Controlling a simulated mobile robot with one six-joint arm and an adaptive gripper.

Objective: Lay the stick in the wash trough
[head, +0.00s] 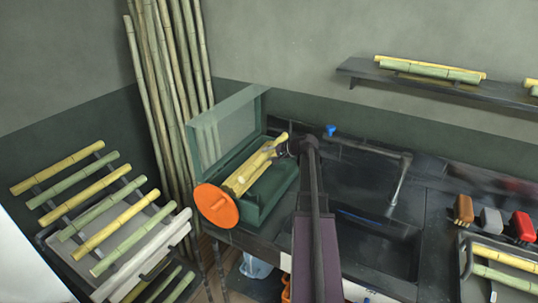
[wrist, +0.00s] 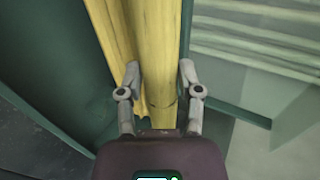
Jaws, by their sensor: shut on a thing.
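A yellow cane stick (wrist: 158,40) is between the fingers of my gripper (wrist: 160,68), which is shut on it. In the head view the yellow stick (head: 263,157) lies slanted over the open green box (head: 270,198), with its upper end near my gripper (head: 284,149). More yellow cane (wrist: 112,32) lies close beside it at the left in the wrist view. A dark sink basin (head: 375,252), seemingly the wash trough, is set in the counter right of the box; my arm hides part of its left side.
The green box has a raised clear lid (head: 228,130) and an orange disc (head: 216,205) at its front. A tap (head: 400,182) stands behind the basin. Brushes (head: 491,220) and a tray of canes (head: 500,262) are at right. A cane rack (head: 105,215) stands at left.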

